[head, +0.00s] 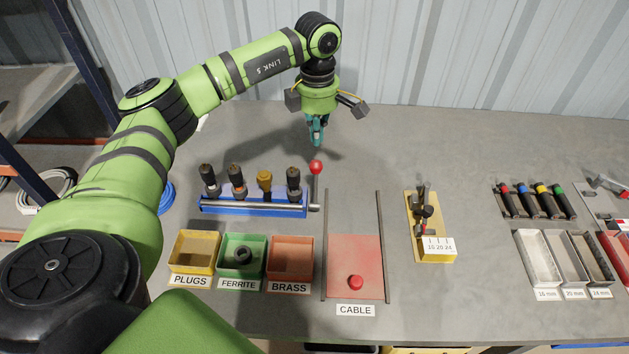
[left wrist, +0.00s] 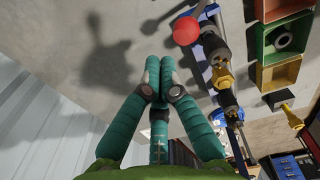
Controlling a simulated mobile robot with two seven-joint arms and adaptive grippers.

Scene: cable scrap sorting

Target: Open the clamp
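The clamp is a blue rack (head: 250,209) with a grey bar along its front, left of the middle of the table in the head view. Its lever stands upright at the right end and carries a red ball knob (head: 316,167). The knob also shows at the top of the left wrist view (left wrist: 187,31). Several dark and brass-coloured connectors (head: 264,182) stand in the rack. My left gripper (head: 316,143) is above and behind the knob, apart from it. Its teal fingers (left wrist: 158,75) are together with nothing seen between them. My right gripper is not in view.
Yellow, green and brown bins (head: 291,257) stand in front of the clamp; the green one holds a dark ring. A red cable mat (head: 355,255) with a red button lies between two rods. A yellow gauge block (head: 430,240) stands to the right. The table behind is clear.

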